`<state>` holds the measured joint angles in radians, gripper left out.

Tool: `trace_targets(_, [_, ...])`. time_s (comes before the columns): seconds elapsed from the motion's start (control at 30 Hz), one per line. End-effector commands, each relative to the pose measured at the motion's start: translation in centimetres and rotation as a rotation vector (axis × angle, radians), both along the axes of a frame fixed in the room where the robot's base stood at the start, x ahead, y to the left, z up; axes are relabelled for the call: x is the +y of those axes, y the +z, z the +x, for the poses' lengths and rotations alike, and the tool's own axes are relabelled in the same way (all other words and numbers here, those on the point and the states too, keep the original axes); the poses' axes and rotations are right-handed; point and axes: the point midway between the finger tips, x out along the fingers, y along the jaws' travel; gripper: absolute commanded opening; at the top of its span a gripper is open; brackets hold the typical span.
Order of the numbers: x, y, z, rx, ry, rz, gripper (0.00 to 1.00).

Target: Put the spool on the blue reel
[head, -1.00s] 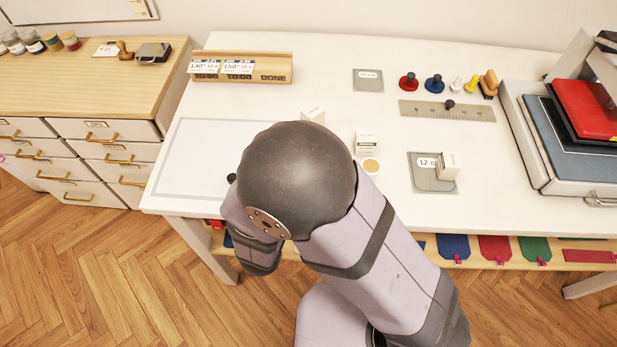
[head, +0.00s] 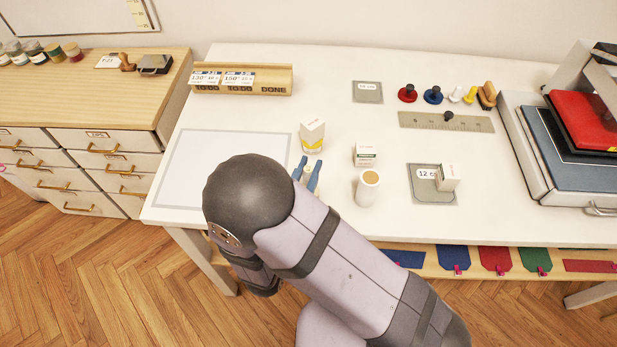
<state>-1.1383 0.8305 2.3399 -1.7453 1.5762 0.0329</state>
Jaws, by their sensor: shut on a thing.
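My gripper (head: 307,174) has blue fingers and is just above or at the white table, left of centre. It is shut on a small pale thing (head: 308,172), mostly hidden between the fingers; I cannot tell for sure that it is the spool. A blue round piece with a dark knob (head: 433,96), which looks like the blue reel, stands at the back right of the table, apart from my gripper. A white cylinder with a tan top (head: 367,188) stands upright to the right of my gripper.
A red knobbed piece (head: 407,94) stands left of the blue one. A ruler (head: 470,123) lies in front. A press (head: 530,150) stands at right.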

Motion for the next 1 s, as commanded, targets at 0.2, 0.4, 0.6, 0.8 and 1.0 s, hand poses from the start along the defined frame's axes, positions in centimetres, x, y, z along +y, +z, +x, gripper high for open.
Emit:
trace_targets(0.2, [0.0, -2.0, 0.0, 0.002, 0.0, -0.004, 0.0])
trace_targets(0.4, [0.0, -3.4, 0.0, 0.001, 0.0, -0.002, 0.0])
trace_targets(0.6, [0.0, -3.6, 0.0, 0.0, 0.0, 0.0, 0.0])
trace_targets(0.8, [0.0, -3.8, 0.0, 0.0, 0.0, -0.001, 0.0])
trace_targets(1.0, [0.0, -3.9, 0.0, 0.0, 0.0, -0.001, 0.37])
